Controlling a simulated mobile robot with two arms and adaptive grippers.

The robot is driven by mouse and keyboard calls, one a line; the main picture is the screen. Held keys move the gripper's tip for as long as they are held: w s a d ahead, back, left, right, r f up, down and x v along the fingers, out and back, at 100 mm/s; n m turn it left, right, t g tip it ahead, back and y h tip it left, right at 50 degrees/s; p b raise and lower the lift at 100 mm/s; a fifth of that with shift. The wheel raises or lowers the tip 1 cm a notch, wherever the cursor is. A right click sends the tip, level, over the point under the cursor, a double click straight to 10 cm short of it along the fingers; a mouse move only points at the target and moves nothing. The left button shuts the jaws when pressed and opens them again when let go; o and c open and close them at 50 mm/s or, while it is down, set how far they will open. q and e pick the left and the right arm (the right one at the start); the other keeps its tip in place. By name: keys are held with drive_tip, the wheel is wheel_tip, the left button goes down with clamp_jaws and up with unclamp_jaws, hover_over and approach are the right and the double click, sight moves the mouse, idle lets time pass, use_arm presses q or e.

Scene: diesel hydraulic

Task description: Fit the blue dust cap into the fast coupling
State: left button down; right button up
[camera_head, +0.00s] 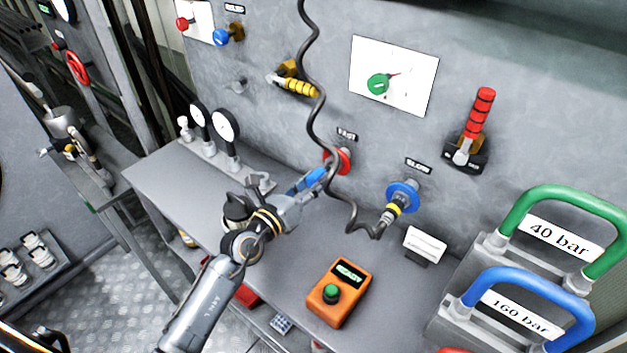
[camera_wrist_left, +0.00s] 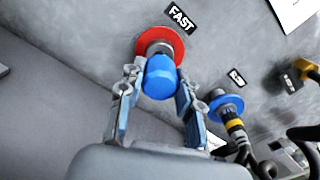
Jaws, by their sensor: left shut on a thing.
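The blue dust cap (camera_wrist_left: 160,78) is between the fingers of my left gripper (camera_wrist_left: 158,92), which is shut on it. The fast coupling, with its red flange (camera_wrist_left: 160,42), is on the wall under the FAST label, directly beyond the cap. In the left wrist view the cap overlaps the coupling's metal front, and I cannot tell whether they touch or how far the cap is in. In the head view my left gripper (camera_head: 308,188) reaches toward the red flange (camera_head: 342,160), with the cable passing in front of it. My right gripper is not in view.
A black coiled cable (camera_head: 312,110) hangs to the plug in the blue slow coupling (camera_head: 402,197). Pressure gauges (camera_head: 226,128) stand left on the bench (camera_head: 165,180). An orange READY box (camera_head: 340,292), a white card (camera_head: 425,244) and large green and blue handles are to the right.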

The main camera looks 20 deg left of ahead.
use_arm(q)
drive_tip(key=shift+x, duration=1.5)
drive_tip(key=c, duration=0.8)
unclamp_jaws()
drive_tip(key=shift+s, duration=0.1)
drive_tip(key=v, duration=1.2)
drive_tip(key=shift+a, duration=0.1)
